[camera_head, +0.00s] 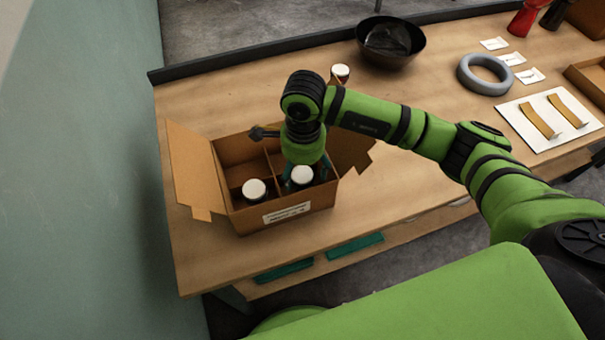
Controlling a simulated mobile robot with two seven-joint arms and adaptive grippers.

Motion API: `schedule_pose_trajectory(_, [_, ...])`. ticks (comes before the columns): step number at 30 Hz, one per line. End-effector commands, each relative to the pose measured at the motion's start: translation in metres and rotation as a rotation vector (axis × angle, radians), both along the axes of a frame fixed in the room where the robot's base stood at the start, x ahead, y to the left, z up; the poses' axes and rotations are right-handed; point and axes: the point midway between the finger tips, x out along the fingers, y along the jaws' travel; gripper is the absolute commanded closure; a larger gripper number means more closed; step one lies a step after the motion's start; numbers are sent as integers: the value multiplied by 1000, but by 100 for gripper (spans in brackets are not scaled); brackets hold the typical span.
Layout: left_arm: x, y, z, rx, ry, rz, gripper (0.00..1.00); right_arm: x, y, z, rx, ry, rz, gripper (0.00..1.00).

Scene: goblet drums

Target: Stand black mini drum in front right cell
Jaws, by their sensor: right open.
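A cardboard box (243,219) with dividers and open flaps stands at the left of the table. A mini drum (301,176) with a white head stands in its front right cell; its dark body is mostly hidden by the box wall. My right gripper (304,174) points down over this cell, open, with its teal fingers on either side of the drum head. I cannot tell whether they touch it. Another white-headed drum (255,190) stands in the front left cell. My left gripper is not in view.
Another white-headed drum (340,72) stands behind the box, partly hidden by my arm. A dark bowl (391,43), a grey ring (485,74) and a white board (550,121) lie farther right. Red (524,19) and black (557,14) goblet drums stand at the far right.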

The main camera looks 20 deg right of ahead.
Motion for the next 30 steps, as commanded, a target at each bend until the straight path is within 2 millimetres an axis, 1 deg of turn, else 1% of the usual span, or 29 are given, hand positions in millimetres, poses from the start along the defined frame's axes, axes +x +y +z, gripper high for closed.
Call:
schedule_pose_trajectory(1, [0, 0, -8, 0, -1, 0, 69, 2, 0, 9, 2, -8, 2, 24])
schedule_pose_trajectory(6, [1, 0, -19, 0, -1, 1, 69, 2, 0, 47, 1, -8, 2, 24])
schedule_pose_trajectory(9, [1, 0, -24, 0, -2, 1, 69, 1, 0, 66, 1, -6, 1, 24])
schedule_pose_trajectory(13, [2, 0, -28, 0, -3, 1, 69, 1, 0, 84, 0, -4, 0, 24])
schedule_pose_trajectory(18, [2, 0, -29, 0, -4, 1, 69, 0, -1, 94, 0, -1, 0, 24])
schedule_pose_trajectory(30, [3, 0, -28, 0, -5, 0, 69, 0, 0, 95, 0, 0, 0, 24])
